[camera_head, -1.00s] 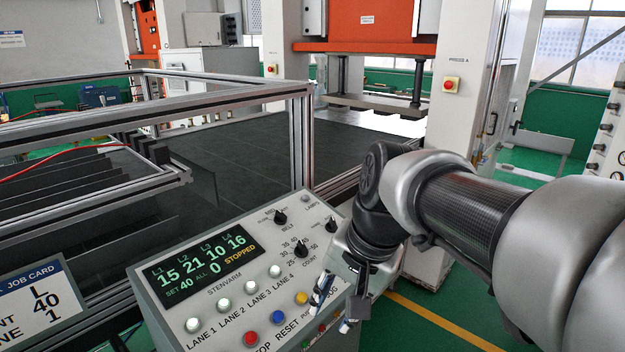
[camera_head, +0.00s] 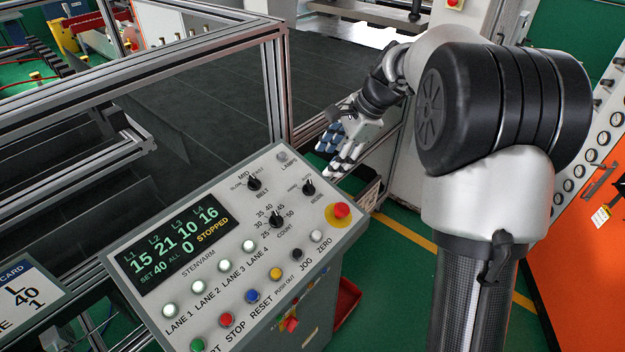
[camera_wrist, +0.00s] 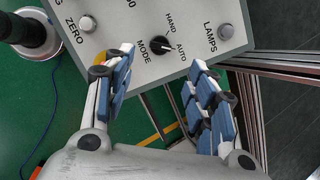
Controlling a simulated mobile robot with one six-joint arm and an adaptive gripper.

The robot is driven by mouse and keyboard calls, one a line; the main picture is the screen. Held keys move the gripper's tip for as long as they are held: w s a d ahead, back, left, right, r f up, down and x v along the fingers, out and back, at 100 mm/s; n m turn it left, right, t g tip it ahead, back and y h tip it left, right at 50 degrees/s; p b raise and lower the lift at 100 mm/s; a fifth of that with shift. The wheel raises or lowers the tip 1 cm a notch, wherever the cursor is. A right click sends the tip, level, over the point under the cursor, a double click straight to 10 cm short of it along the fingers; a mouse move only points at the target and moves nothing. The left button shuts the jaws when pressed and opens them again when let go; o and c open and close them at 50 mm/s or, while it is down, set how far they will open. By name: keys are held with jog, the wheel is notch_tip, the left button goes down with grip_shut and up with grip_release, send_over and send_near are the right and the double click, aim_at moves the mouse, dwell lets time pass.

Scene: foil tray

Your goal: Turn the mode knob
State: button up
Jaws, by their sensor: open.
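The mode knob (camera_head: 308,188) is a small black rotary knob near the right end of the grey control panel (camera_head: 205,290). In the wrist view the knob (camera_wrist: 159,45) sits beside the labels MODE, HAND and AUTO, and its white pointer line appears turned toward AUTO. My gripper (camera_head: 337,160) is just beyond the panel's right edge, above floor level. In the wrist view the open blue-padded fingers of my gripper (camera_wrist: 160,95) are spread apart, and the knob shows ahead between their tips. Nothing is between the fingers.
A red emergency button (camera_head: 341,210) on yellow sits close to the knob; the left finger partly hides it in the wrist view. The count knob (camera_head: 276,220), belt knob (camera_head: 254,183) and lamps button (camera_head: 282,156) are nearby. A metal frame (camera_head: 275,85) rises behind the panel.

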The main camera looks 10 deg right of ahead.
aim_at(311, 184)
jog(key=x, duration=1.1)
jog(key=shift+c, duration=0.3)
jog(key=c, duration=1)
jog(key=n, duration=0.3)
jog(key=shift+w+n+g, duration=0.1)
jog(key=shift+n+g, duration=0.3)
jog(key=n, duration=0.3)
jog(key=shift+n+g+h, duration=0.3)
jog(key=n+h, duration=0.1)
jog(key=n, duration=0.5)
jog(key=shift+n+g, duration=0.3)
jog(key=shift+g, duration=0.1)
